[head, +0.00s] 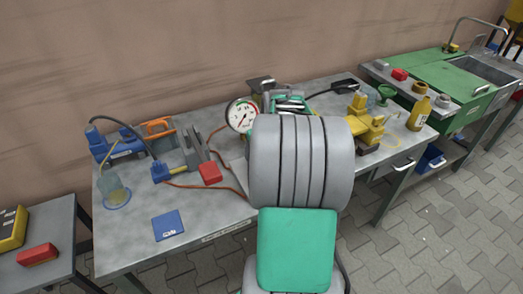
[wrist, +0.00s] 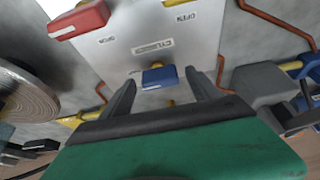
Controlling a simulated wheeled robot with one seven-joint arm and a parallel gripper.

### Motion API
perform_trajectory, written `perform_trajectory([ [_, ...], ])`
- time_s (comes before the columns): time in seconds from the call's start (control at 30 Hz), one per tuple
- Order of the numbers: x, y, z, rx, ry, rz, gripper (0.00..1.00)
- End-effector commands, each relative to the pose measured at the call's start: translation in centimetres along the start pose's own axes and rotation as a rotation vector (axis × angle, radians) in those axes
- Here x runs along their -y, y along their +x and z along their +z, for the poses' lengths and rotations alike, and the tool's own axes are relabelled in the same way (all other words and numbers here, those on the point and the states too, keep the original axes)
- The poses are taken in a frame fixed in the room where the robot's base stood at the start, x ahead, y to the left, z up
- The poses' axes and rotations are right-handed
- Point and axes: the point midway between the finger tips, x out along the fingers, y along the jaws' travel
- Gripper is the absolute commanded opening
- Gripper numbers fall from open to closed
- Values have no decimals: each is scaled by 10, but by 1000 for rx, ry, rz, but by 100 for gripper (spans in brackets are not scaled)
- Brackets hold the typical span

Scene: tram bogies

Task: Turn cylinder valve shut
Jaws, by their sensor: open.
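In the wrist view my gripper (wrist: 160,92) is open, with one dark finger on each side of a small blue block (wrist: 158,77). The block looks like a valve handle and sits at the edge of a pale plate (wrist: 130,58) just below the label CYLINDER. I cannot tell whether either finger touches it. Another label on the plate reads OPEN; a smaller one at left is hard to read. A yellow pipe shows behind the fingers. In the head view my arm hides the gripper and this valve.
A red block (wrist: 80,20) lies at the plate's upper left, and a round ribbed metal part (wrist: 25,95) at left. A grey block (wrist: 262,84) is close right of the fingers. In the head view a pressure gauge (head: 241,115) and yellow fitting (head: 359,125) flank my arm on the bench (head: 215,225).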

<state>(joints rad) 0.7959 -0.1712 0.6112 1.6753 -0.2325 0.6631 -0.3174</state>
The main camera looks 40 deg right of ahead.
Motion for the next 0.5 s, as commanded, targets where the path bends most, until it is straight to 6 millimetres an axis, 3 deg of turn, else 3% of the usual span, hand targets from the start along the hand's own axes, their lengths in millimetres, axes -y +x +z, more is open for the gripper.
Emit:
perform_trajectory([
  [0.17, 0, -14, -1, -3, 0, 1, 71],
  [0.4, -1, -62, -1, -4, 0, 2, 71],
  [0.5, 0, -74, 0, -1, 0, 1, 71],
])
